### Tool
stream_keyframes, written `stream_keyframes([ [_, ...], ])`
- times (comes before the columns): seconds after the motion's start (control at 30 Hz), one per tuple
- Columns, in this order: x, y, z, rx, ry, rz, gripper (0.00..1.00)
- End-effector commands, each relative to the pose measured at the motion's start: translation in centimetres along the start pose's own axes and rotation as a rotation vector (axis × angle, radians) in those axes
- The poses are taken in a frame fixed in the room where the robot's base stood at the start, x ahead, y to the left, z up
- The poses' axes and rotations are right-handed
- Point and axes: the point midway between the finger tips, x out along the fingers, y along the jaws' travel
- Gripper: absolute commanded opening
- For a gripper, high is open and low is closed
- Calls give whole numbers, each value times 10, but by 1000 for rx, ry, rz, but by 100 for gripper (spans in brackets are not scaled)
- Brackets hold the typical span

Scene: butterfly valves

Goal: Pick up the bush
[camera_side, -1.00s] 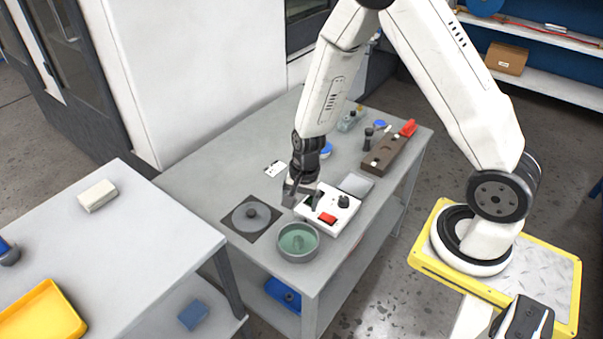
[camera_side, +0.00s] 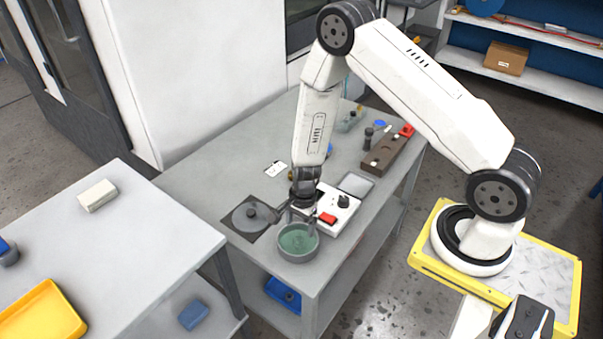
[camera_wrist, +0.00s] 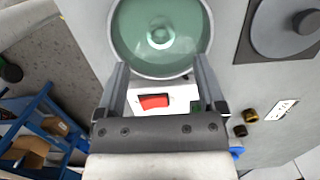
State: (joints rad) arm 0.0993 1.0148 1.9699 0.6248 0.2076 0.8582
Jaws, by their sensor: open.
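A round grey bowl (camera_side: 314,250) with a green inside stands near the front corner of the grey workbench. A small pale ring, which looks like the bush (camera_wrist: 160,36), lies about the middle of the bowl; it is only a faint shape in the side view (camera_side: 298,240). My gripper (camera_side: 299,215) is open and empty, just above the bowl's back edge. In the wrist view its two fingers (camera_wrist: 161,66) point at the bowl, one on each side, with the ring beyond and between the tips.
A white box (camera_side: 330,201) with a red switch (camera_side: 328,218) and a black knob stands right behind the bowl, close under my gripper. A dark square plate with a round grey disc (camera_side: 250,216) lies to the left. A brown block (camera_side: 385,155) stands farther back.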

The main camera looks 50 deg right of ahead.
Motion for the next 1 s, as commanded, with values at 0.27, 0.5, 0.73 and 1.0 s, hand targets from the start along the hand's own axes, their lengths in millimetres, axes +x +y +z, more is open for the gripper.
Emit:
stream_keyframes([
  [0.27,10,0,0,-1,1,-1,89],
  [0.5,14,0,0,-1,1,0,89],
  [0.73,33,0,1,-2,1,2,89],
  [1.0,57,-1,0,-2,1,1,89],
])
